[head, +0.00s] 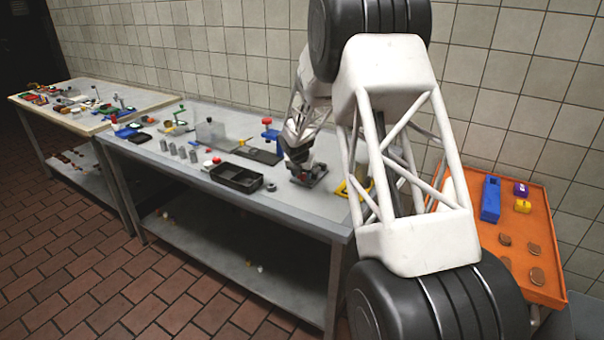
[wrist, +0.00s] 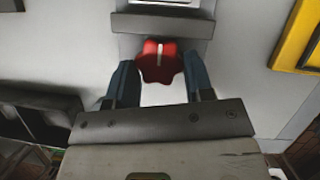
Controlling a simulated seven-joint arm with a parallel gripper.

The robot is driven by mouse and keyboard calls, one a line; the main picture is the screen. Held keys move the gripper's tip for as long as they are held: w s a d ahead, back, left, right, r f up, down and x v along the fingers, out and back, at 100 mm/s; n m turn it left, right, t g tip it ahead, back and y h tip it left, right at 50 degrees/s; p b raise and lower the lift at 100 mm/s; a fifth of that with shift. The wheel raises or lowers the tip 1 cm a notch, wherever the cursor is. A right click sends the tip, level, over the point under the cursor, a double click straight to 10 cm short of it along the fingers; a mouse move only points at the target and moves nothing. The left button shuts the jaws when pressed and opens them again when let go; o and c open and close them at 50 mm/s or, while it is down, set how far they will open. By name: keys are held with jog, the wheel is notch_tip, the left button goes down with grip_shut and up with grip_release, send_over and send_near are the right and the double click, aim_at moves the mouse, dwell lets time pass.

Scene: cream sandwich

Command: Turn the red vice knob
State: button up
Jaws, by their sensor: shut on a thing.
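The red vice knob (wrist: 161,66) is lobed, with a pale line on its top, and shows in the wrist view between my two blue-grey fingers. My gripper (wrist: 161,80) is shut on the knob, one finger on each side. A grey bar of the vice (wrist: 162,26) lies just beyond the knob. In the head view my gripper (head: 297,160) points down at the small dark vice (head: 312,178) on the near table. The knob is hidden there by the gripper.
The grey table (head: 300,207) holds a black tray (head: 233,177), several grey cylinders and a blue stand with a red top (head: 268,132). A yellow and black object (wrist: 297,38) lies right of the vice. An orange tray (head: 487,258) with small objects is at the right.

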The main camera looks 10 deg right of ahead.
jog(key=shift+m, duration=0.4)
jog(key=shift+w+a+m+g+h, duration=0.1)
jog(key=shift+m+g+h, duration=0.35)
jog(key=shift+m, duration=0.85)
jog(key=shift+w+a+m+g+h, duration=0.1)
jog(key=shift+m+g+h, duration=0.3)
jog(key=shift+m, duration=0.9)
jog(key=o, duration=0.6)
jog(key=shift+o, duration=0.2)
jog(key=v, duration=0.7)
jog(key=shift+r, duration=0.35)
jog(key=shift+a, duration=0.15)
